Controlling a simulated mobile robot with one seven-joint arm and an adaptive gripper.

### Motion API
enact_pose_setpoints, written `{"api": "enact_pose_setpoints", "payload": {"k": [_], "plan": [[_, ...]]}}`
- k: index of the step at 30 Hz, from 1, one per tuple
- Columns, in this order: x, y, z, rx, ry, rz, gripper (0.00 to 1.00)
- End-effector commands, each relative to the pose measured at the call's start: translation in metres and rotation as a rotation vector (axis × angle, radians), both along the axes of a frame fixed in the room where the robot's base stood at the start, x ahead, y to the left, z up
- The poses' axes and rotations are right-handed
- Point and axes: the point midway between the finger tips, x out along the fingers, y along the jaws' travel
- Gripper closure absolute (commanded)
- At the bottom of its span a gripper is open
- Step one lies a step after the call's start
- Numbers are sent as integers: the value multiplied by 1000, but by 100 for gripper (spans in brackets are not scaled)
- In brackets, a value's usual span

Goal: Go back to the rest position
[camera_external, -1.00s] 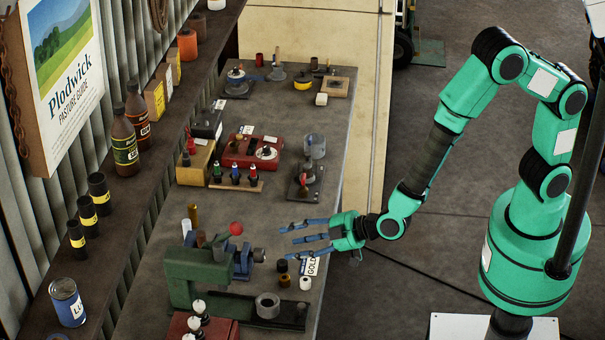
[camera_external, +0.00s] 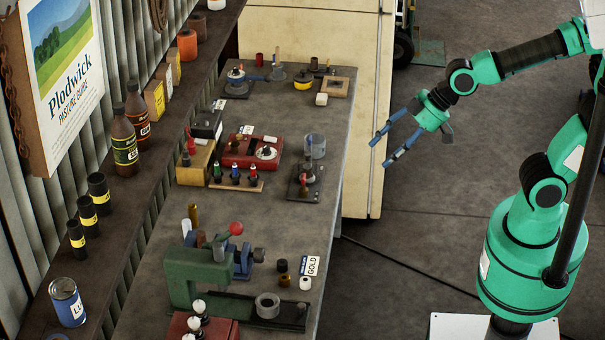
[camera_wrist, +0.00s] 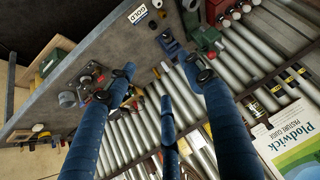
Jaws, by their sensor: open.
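My gripper (camera_external: 388,147) is open and empty in the external view. It is raised in the air to the right of the workbench (camera_external: 330,215), clear of its edge, with its blue fingers pointing down and left. My green arm reaches to it from the right side of the picture. In the wrist view my blue fingers (camera_wrist: 160,85) are spread apart with nothing between them, and the workbench (camera_wrist: 80,50) shows beyond them at a slant.
A cream cabinet (camera_external: 310,30) stands behind. A shelf with bottles (camera_external: 124,145) runs along the left. Floor right of the bench is open.

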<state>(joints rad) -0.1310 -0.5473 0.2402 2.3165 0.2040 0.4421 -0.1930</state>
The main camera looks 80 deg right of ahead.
Motion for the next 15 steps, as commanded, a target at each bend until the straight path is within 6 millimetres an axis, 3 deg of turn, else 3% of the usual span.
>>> {"api": "enact_pose_setpoints", "payload": {"k": [3, 9, 15], "plan": [[-52, -29, 7, -19, 55, -45, 47], [-127, -66, 7, -56, 147, -128, 47], [-165, -84, 5, -78, 194, -180, 47]]}}
